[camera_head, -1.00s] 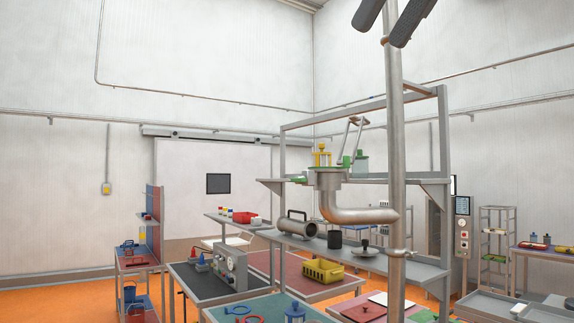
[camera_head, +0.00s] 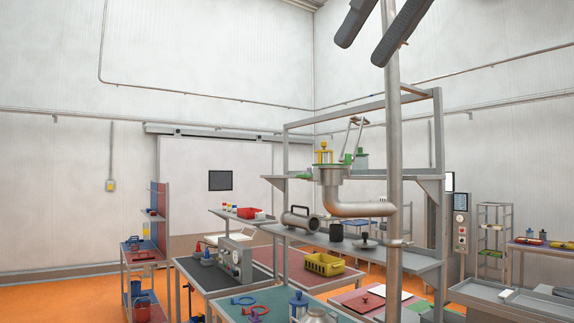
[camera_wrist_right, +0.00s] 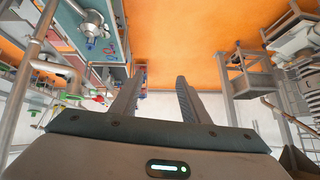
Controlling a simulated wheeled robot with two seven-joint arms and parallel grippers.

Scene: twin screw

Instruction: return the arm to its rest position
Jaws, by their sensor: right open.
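My right gripper (camera_head: 362,48) shows at the top of the head view as two dark fingers, spread apart with nothing between them. It is high above the benches, in front of the bare wall, and its fingers partly overlap the upright pipe in the picture. In the right wrist view the open fingers (camera_wrist_right: 161,78) point over orange floor and wall, with a clear gap between them. My left gripper is not in the head view.
A vertical metal pipe (camera_head: 394,150) stands in front of a shelf frame (camera_head: 437,130). A bent pipe (camera_head: 360,209), a yellow crate (camera_head: 324,264) and a grey instrument box (camera_head: 236,262) are below. Clear orange floor (camera_head: 80,293) lies at lower left.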

